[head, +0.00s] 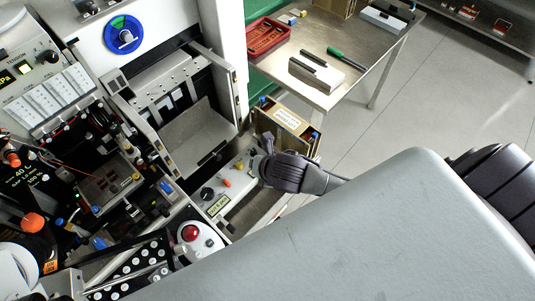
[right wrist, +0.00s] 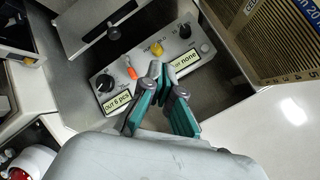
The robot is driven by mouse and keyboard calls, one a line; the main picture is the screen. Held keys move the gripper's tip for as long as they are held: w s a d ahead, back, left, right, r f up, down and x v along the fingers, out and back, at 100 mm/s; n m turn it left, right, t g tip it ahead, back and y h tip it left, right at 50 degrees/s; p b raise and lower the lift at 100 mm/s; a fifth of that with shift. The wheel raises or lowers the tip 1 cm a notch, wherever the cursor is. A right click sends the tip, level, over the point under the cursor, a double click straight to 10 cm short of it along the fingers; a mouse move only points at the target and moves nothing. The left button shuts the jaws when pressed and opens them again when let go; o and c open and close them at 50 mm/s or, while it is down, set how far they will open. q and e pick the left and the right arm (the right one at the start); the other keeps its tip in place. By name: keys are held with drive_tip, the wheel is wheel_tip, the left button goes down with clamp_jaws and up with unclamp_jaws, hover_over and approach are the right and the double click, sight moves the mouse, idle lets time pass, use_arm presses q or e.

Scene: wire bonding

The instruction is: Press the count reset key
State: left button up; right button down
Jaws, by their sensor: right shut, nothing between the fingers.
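A light grey control panel (right wrist: 118,69) holds a black knob (right wrist: 104,83), an orange lever (right wrist: 131,72), a yellow button (right wrist: 156,48) and a second dark knob (right wrist: 184,30). Its label plates read "OUT 6 pcs" (right wrist: 117,103) and "OUT none" (right wrist: 186,62). A small pale round button (right wrist: 205,48) sits at its right end. I cannot tell which part is the count reset key. My right gripper (right wrist: 160,70) is shut and empty, its tips over the panel's front edge just below the yellow button; contact is unclear. In the head view the gripper (head: 262,150) covers the panel's far end. My left gripper is not in view.
An open-fronted machine bay (head: 198,131) stands just left of the panel. A brown slotted magazine (right wrist: 262,40) stands close to its right. A red emergency button (head: 190,233) is near the front. A metal table (head: 345,50) with a red tray (head: 268,38) stands behind.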

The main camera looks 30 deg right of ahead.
drive_tip(key=w+d+f+n+t, duration=0.1)
drive_tip(key=w+d+n, duration=0.5)
drive_tip(key=n, duration=0.9)
drive_tip(key=shift+w+d+h, duration=0.2)
drive_tip(key=shift+d+h, duration=0.1)
drive_tip(key=shift+d, duration=0.4)
drive_tip(key=shift+f, duration=0.1)
wheel_tip(320, 180, down, 7)
drive_tip(key=b, duration=0.8)
drive_tip(key=shift+r, duration=0.2)
drive_tip(key=shift+f+b, duration=0.6)
drive_tip(key=shift+f, duration=0.4)
drive_tip(key=shift+f, duration=0.1)
